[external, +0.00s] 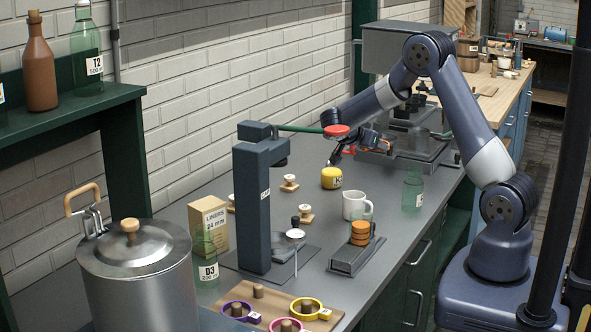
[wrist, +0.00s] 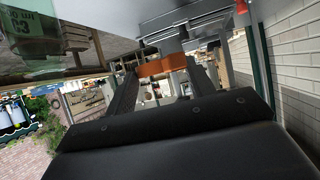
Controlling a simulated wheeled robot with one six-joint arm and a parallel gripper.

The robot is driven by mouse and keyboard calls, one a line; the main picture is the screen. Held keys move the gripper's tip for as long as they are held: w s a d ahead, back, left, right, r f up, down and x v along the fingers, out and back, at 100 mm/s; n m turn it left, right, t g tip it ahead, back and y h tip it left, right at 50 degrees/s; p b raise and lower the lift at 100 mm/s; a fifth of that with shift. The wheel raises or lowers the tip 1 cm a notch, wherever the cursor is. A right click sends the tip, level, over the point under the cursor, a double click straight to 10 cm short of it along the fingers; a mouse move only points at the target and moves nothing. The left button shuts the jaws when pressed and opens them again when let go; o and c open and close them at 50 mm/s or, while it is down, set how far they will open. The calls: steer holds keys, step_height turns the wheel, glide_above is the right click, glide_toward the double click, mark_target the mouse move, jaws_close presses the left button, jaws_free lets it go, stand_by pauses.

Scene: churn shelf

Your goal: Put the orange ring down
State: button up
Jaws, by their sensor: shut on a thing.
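In the wrist view my gripper (wrist: 162,72) is shut on an orange ring (wrist: 162,66), which spans the gap between the two dark fingers. The ring looks edge-on there, so its hole is hidden. In the external view the gripper is at the far part of the grey bench, near the wall side, above the bench top. A small orange patch (external: 377,148) shows beside it, partly hidden by dark parts.
A dark press (external: 252,205) with a green lever stands mid-bench. A yellow tin (external: 331,178), white mug (external: 354,204) and green bottle (external: 413,190) stand nearby. A wooden board (external: 270,310) holds coloured rings and pegs. A metal churn (external: 135,270) stands front left.

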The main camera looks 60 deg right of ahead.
steer(key=shift+s+a+f+m+g+y, duration=0.15)
steer(key=shift+s+a+f+m+g, duration=0.3)
steer(key=shift+f+m+g, duration=0.1)
steer(key=shift+s+a+f+m+g+y, duration=0.15)
steer(key=shift+s+a+f+m+g, duration=0.2)
steer(key=shift+f+m+g, duration=0.2)
step_height(320, 180, down, 5)
steer(key=shift+s+f+p, duration=0.1)
steer(key=shift+f+p, duration=0.05)
steer(key=shift+p, duration=0.35)
steer(key=shift+f+p, duration=0.35)
steer(key=shift+f, duration=1.8)
steer(key=shift+f, duration=0.1)
